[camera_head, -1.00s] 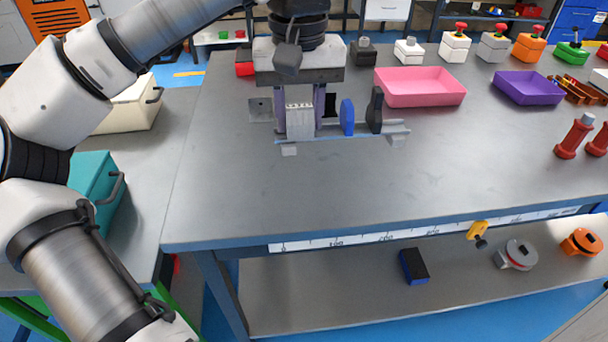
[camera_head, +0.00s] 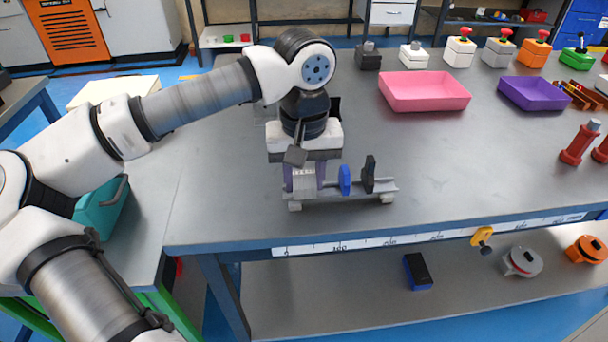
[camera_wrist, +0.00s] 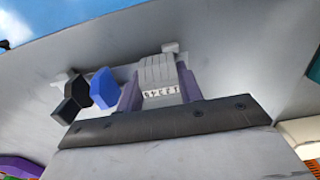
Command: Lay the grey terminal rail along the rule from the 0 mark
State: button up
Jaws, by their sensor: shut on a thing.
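The grey terminal rail (camera_head: 379,189) carries light-grey terminal blocks, a blue piece (camera_head: 345,180) and a black piece (camera_head: 369,174). My gripper (camera_head: 305,178) is shut on the light-grey block group near the rail's left end, its purple fingers on either side. In the wrist view, the blocks (camera_wrist: 158,72) sit between the fingers; the blue and black pieces are to their left. The white rule (camera_head: 360,243) runs along the table's front edge, its 0 mark at the left end. The rail is behind the rule, roughly parallel to it. I cannot tell whether it touches the table.
A pink tray (camera_head: 425,104) and a purple tray (camera_head: 535,107) stand at the back right of the table (camera_head: 450,165). Red posts (camera_head: 578,143) stand at the right. The table right of the rail is clear.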

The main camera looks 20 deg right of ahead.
jog(key=shift+f, duration=0.1)
jog(key=o, duration=1.1)
notch_tip(320, 180, up, 12)
jog(key=shift+r, duration=0.1)
